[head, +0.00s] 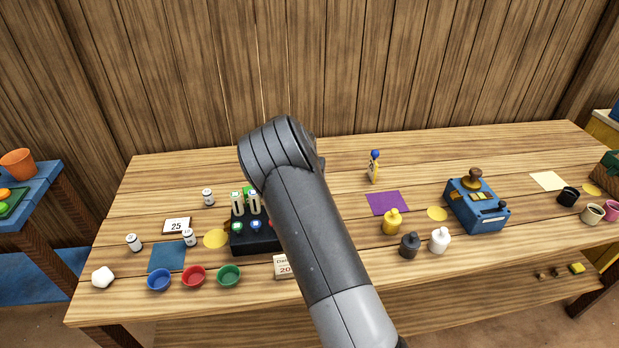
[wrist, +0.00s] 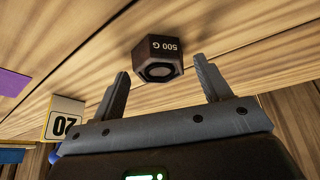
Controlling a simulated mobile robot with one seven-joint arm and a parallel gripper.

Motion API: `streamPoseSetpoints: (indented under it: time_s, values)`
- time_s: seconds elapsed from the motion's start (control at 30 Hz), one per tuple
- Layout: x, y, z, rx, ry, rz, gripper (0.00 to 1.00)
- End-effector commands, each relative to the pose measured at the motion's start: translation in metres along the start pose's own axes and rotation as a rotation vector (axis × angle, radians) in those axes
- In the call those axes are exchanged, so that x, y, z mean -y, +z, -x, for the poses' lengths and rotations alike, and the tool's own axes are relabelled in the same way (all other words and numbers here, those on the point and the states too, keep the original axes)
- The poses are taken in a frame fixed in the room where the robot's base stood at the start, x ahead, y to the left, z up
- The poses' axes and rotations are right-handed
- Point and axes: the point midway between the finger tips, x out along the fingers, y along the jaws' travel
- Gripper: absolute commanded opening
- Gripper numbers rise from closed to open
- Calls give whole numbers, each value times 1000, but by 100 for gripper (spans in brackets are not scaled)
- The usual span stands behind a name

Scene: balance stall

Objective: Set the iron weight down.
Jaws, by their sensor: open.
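The iron weight is a dark, six-sided block marked "500 G" (wrist: 158,47), upside down in the wrist view. It appears to rest on the bare wooden tabletop. My gripper (wrist: 161,71) is open, with one finger to each side of the weight's near end and visible gaps between. Most of the weight lies beyond the fingertips. In the head view my arm covers the middle of the table, and I make out neither the weight nor my gripper there.
On the table (head: 320,150), a dark rack (head: 250,238) and coloured bowls (head: 193,276) lie left of my arm. A purple sheet (head: 387,203), small bottles (head: 392,223) and a blue box (head: 478,207) lie right.

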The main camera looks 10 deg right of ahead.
Motion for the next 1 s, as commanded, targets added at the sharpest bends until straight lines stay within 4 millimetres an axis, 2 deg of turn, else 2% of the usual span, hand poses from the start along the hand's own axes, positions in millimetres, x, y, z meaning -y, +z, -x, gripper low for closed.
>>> streamPoseSetpoints:
  time_s: [0.17,0.5,0.77,0.87,1.0]
  values:
    - [2,-1,26,-3,-3,1,70]
    - [1,0,94,-2,-3,0,70]
    - [-1,0,119,1,-2,-2,70]
    - [-8,2,131,8,-16,-10,70]
    - [-28,12,164,35,-61,-28,70]
